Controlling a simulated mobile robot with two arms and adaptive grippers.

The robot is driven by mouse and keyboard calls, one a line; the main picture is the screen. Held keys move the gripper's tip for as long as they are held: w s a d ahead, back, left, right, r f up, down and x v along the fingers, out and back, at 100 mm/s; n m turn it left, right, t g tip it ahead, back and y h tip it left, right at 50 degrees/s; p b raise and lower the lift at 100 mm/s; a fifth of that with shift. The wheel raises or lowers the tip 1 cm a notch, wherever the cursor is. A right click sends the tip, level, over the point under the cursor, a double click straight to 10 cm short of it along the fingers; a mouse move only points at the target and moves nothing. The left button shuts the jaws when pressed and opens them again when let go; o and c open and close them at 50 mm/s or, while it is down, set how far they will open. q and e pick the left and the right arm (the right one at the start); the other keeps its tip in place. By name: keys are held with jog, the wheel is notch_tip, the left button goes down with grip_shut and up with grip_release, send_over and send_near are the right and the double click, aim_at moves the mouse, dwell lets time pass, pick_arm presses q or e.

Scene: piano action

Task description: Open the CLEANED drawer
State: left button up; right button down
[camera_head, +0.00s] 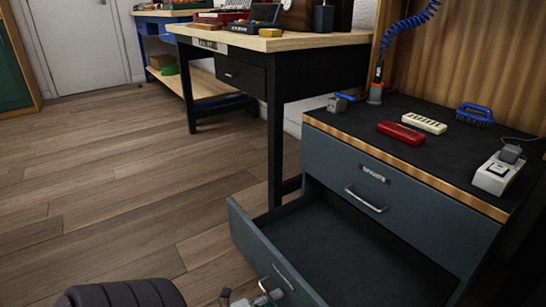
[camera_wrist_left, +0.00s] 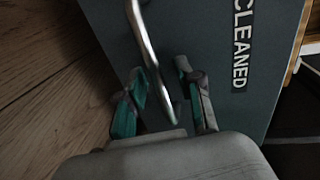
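The lower drawer (camera_head: 340,258) of the grey cabinet is pulled well out and looks empty inside. Its front carries the label CLEANED (camera_wrist_left: 241,45) in the left wrist view. A metal bar handle (camera_wrist_left: 150,55) is on that front; part of it also shows in the head view (camera_head: 284,277). My left gripper (camera_wrist_left: 160,98) is at the handle, its teal-padded fingers apart, one on each side of the bar, with gaps visible. In the head view the left gripper (camera_head: 246,296) shows at the bottom edge, in front of the drawer. My right gripper is not in view.
The upper drawer (camera_head: 400,205) is shut. The cabinet top (camera_head: 352,112) holds a red case (camera_head: 400,133), a cream block (camera_head: 423,122), a blue brush (camera_head: 475,115) and a small device (camera_head: 497,174). A black workbench (camera_head: 310,80) stands behind. Wooden floor (camera_head: 120,190) is clear at left.

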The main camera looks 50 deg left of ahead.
pick_arm(q)
jog(key=v, duration=1.2)
